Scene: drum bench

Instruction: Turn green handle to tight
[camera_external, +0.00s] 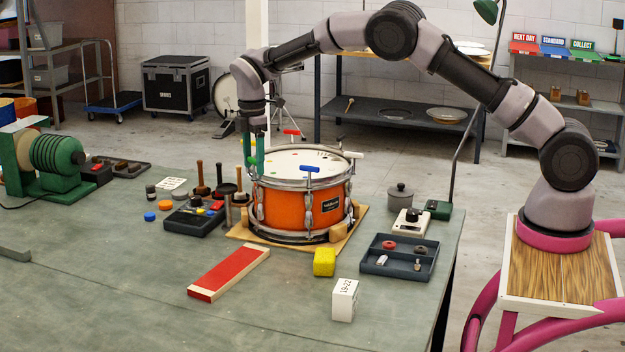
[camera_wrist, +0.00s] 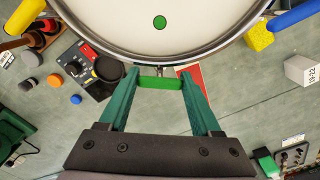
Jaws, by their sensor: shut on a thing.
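An orange snare drum (camera_external: 290,207) with a white head and chrome rims stands on a wooden board (camera_external: 348,225). My gripper (camera_external: 254,172) points down at the drum's left edge in the external view. In the wrist view, my green fingers (camera_wrist: 160,84) are closed on the two ends of the green handle (camera_wrist: 160,83), a short bar just outside the rim. The bar lies crosswise between the fingertips. A green dot (camera_wrist: 159,22) marks the drumhead beside it. In the external view the fingers hide most of the green handle.
Other handles stand around the rim: blue (camera_external: 312,169), red (camera_external: 291,132), white (camera_external: 353,154) and yellow (camera_wrist: 25,15). A dark control box (camera_external: 195,219) and upright tools stand left of the drum. A red board (camera_external: 229,273), yellow block (camera_external: 324,262) and tray (camera_external: 398,270) lie in front.

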